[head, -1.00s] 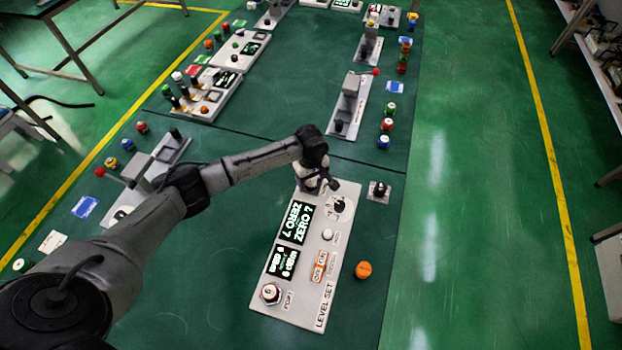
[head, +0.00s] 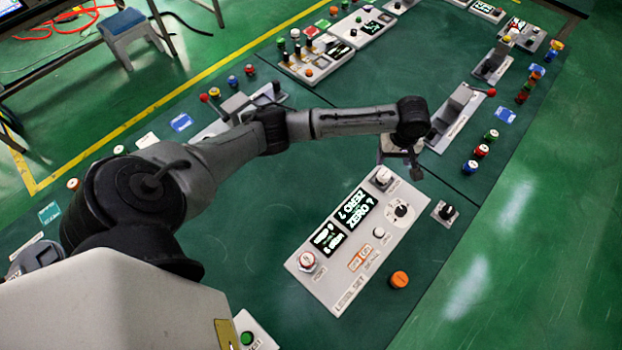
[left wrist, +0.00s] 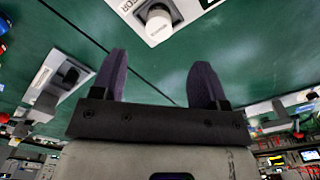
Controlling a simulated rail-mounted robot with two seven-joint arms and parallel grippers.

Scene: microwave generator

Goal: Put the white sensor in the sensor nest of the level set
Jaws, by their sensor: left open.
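The level set (head: 336,262) is a light panel with lit screens, lying on the green table. A white sensor (head: 383,176) stands at its far corner, in the nest there. The left wrist view shows it as a white round cap (left wrist: 158,24) in a dark-rimmed seat beside a partly cut-off label. My left gripper (head: 400,162) is beyond that corner, above the table and apart from the sensor. In the left wrist view its two dark fingers (left wrist: 158,80) are spread, with nothing between them. My right gripper is not in view.
A black knob on a small plate (head: 445,213) and an orange button (head: 399,280) lie right of the panel. A device with a red-tipped lever (head: 457,115) stands beyond my gripper. Several coloured buttons line the table's edges. The table left of the panel is clear.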

